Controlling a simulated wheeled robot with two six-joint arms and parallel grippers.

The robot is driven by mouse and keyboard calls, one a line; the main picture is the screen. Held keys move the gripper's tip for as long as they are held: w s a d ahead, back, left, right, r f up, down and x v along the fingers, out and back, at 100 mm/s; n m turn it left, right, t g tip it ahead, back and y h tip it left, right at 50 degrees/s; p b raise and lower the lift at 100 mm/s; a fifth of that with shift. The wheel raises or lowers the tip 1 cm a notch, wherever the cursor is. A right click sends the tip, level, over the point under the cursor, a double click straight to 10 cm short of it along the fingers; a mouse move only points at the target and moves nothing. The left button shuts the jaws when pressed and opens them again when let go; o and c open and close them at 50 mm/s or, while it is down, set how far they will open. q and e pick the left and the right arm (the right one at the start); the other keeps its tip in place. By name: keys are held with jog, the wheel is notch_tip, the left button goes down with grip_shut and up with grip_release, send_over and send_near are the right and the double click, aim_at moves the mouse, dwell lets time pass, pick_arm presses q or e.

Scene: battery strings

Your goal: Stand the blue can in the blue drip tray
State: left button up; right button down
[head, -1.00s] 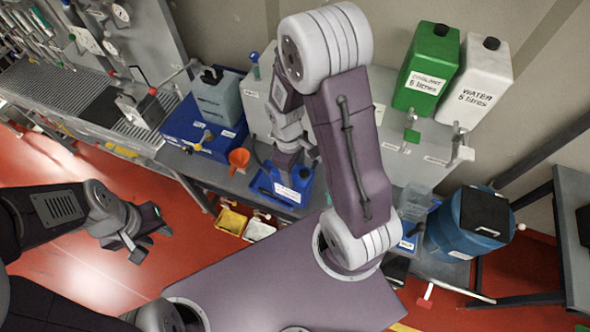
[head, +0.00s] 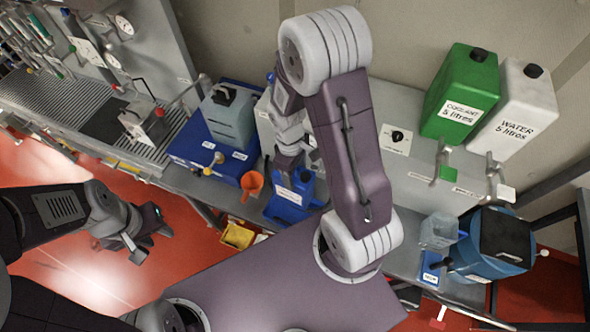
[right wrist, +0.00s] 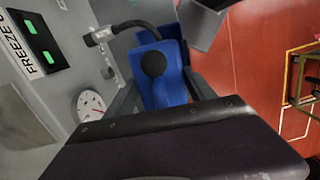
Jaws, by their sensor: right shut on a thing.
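The blue can (head: 296,207), with a white label, is at the front of the bench. My right gripper (head: 291,168) is shut on its upper part. In the right wrist view the can (right wrist: 167,92) shows its round black cap. Whether its base touches anything is hidden. A large blue tray (head: 192,160) stands left of it, under a grey-blue canister. A small blue tray (head: 431,270) is at the right, below a clear jug. I cannot tell which is the drip tray. My left gripper (head: 148,246) is open and empty, over the red floor.
An orange funnel (head: 251,185) is close left of the can. Green (head: 460,100) and white (head: 514,115) canisters stand at the back right, above taps. A blue drum (head: 490,243) is at the right. A yellow bin (head: 237,235) sits below the bench.

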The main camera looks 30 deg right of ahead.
jog(key=shift+s+f+b, duration=0.3)
jog(key=shift+f+b, duration=0.2)
jog(key=shift+f, duration=0.3)
jog(key=shift+s+f+b, duration=0.2)
jog(key=shift+f+b, duration=0.5)
jog(key=shift+f, duration=0.25)
jog(key=shift+w+f+b, duration=0.1)
jog(key=shift+f+b, duration=0.35)
jog(key=shift+f, duration=0.2)
jog(key=shift+w+f, duration=0.25)
jog(key=shift+f, duration=0.25)
pick_arm(q)
jog(key=f, duration=0.4)
jog(key=shift+s, duration=0.3)
pick_arm(e)
jog(key=shift+s, duration=0.15)
